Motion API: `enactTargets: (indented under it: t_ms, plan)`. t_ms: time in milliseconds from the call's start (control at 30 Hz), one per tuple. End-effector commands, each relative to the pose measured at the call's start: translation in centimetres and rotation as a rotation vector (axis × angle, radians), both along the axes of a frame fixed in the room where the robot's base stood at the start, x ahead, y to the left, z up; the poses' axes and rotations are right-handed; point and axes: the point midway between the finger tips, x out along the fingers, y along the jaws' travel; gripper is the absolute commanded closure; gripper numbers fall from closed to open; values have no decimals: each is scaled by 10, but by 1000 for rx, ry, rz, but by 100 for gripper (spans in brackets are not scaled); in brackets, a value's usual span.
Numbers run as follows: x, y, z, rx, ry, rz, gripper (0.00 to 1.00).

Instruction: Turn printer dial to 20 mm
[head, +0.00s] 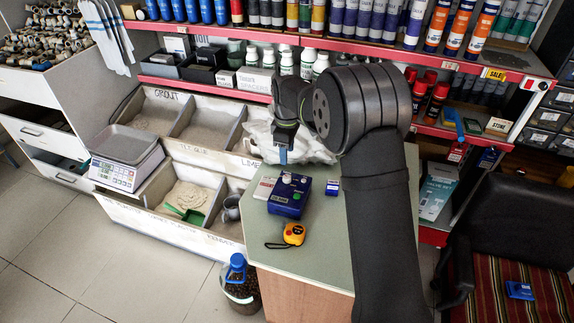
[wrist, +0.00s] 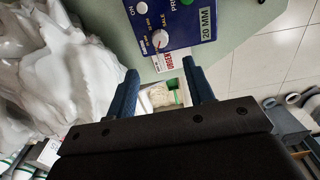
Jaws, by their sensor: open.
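The blue label printer (head: 289,197) stands on the green counter top. In the wrist view the printer (wrist: 181,26) is at the top, partly cut off by the frame edge. Its white dial (wrist: 160,38) has a small reddish mark at its lower left; the scale print around it is too small to read surely. A label reading "20 MM" (wrist: 207,24) is on the printer's right side. My gripper (head: 283,157) is above and behind the printer in the head view. In the wrist view my gripper (wrist: 161,81) is open, its blue fingers apart and empty, short of the dial.
An orange tape measure (head: 293,234) lies in front of the printer on the counter top (head: 325,260). A small blue box (head: 332,187) is right of the printer. A white plastic bag (head: 309,147) is close behind my gripper. A red-and-white label card (wrist: 170,60) lies beside the printer.

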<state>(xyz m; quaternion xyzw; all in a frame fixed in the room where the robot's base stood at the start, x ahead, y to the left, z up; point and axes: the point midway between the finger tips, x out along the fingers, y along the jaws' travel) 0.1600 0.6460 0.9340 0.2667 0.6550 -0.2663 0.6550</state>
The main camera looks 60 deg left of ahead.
Motion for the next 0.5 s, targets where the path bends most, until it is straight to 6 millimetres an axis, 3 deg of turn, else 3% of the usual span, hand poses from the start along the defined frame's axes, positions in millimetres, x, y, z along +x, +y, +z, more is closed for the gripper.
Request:
enactTargets:
  t_ms: [33, 200, 500]
  plan:
    - [0, 1, 14, 4, -1, 0, 52]
    - [0, 0, 48, 4, -1, 0, 52]
    - [0, 0, 72, 0, 0, 0, 52]
